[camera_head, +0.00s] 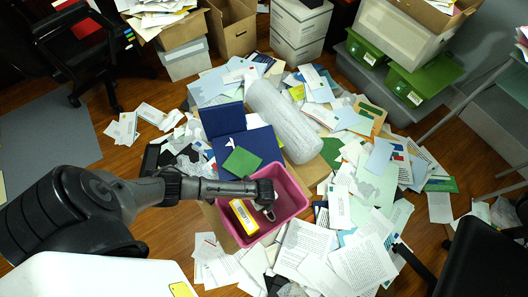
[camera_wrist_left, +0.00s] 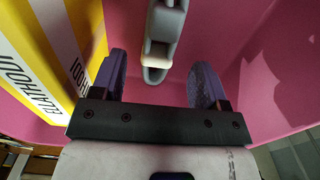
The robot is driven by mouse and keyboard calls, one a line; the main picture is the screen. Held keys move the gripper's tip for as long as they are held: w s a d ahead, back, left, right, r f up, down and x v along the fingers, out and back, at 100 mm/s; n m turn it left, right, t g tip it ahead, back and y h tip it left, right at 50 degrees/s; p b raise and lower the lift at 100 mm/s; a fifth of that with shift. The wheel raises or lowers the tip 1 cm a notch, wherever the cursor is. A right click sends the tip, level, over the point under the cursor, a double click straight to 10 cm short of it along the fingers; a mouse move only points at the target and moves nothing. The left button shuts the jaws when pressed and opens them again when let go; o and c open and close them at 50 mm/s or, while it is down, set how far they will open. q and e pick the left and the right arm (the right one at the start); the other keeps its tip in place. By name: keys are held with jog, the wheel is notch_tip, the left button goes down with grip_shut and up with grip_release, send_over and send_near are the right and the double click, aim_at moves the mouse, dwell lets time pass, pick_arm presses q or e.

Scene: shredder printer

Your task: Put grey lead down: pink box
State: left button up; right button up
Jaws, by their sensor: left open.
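The grey lead (camera_wrist_left: 162,35) shows as a grey link-like piece just beyond and between the fingers, with a gap on each side. In the head view a small grey loop of the lead (camera_head: 269,214) shows inside the box below my gripper. My right gripper is not in view.
A yellow and white carton (camera_head: 244,216) stands inside the pink box, left of my gripper; it also shows in the left wrist view (camera_wrist_left: 40,50). Papers, a dark blue folder (camera_head: 246,146) and a grey roll (camera_head: 284,121) lie around. A black chair (camera_head: 490,245) is at lower right.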

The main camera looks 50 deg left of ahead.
pick_arm(q)
jog(key=s+d+r+n+t+h+p, duration=0.1)
jog(key=s+d+r+n+p, duration=0.25)
jog(key=r, duration=0.65)
jog(key=s+d+r+n+t+h+p, duration=0.1)
jog(key=s+d+r+n+p, duration=0.2)
jog(key=r, duration=0.7)
jog(key=s+a+r+n+y, duration=0.1)
jog(key=s+a+r+n, duration=0.1)
jog(key=r+n, duration=0.3)
jog(key=s+a+r+n+t+b, duration=0.1)
jog(key=s+a+r+n, duration=0.2)
jog(key=a+r+n, duration=0.1)
notch_tip(320, 180, up, 2)
jog(key=shift+s+r+n+t+y, duration=0.2)
jog(key=shift+n+t+y, duration=0.15)
jog(key=shift+n, duration=0.5)
